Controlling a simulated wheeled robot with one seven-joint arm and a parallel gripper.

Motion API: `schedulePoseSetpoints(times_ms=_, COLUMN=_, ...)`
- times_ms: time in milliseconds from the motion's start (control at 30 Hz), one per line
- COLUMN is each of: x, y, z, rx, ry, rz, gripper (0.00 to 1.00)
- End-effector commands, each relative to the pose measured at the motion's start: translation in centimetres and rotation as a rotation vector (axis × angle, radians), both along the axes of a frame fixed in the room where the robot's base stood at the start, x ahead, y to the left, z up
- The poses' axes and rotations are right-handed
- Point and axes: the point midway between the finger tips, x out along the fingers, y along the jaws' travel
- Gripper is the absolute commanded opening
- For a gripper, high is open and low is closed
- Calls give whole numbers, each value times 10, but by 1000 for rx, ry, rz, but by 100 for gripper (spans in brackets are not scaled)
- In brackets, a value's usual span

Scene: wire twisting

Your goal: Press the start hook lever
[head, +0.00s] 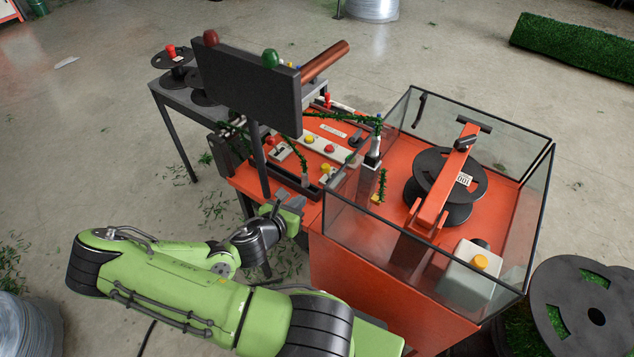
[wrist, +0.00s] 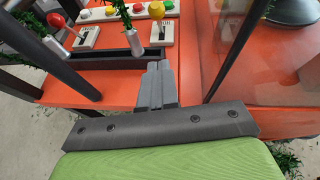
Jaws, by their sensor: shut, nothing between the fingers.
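Two small levers stand on pale bases on the orange machine. The red-knobbed lever (wrist: 56,20) is at the upper left in the wrist view and also shows in the head view (head: 272,141). The yellow-knobbed lever (wrist: 157,9) is at the top middle, and also shows in the head view (head: 325,170). My gripper (wrist: 156,72) is shut and empty, touching neither lever. Its fingers point towards the yellow lever, with a dark rail (wrist: 115,61) between. In the head view my gripper (head: 291,198) is at the machine's front edge.
A pale button panel (head: 318,146) lies behind the levers. A dark post (head: 258,160) holding a dark board (head: 245,88) stands at the left. A glass-walled enclosure (head: 350,222) with a black spool (head: 437,168) stands to the right. Green twisted wire (head: 303,160) hangs near the levers.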

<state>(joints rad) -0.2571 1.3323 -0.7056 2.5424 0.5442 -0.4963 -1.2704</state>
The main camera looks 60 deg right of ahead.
Motion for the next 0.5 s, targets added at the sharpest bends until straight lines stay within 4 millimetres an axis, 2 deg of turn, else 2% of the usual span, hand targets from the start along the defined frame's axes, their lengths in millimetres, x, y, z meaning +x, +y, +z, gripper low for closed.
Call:
schedulePoseSetpoints(times_ms=33, x=-1, y=-6, z=-12, rx=2, ry=-7, rz=-5, gripper=0)
schedulePoseSetpoints(times_ms=67, x=0, y=-7, z=-15, rx=6, ry=-8, rz=-5, gripper=0)
schedulePoseSetpoints(times_ms=367, x=-2, y=-27, z=-21, rx=1, ry=-9, rz=-5, gripper=0)
schedulePoseSetpoints(times_ms=500, x=-4, y=-37, z=-30, rx=15, ry=-2, rz=-10, gripper=0)
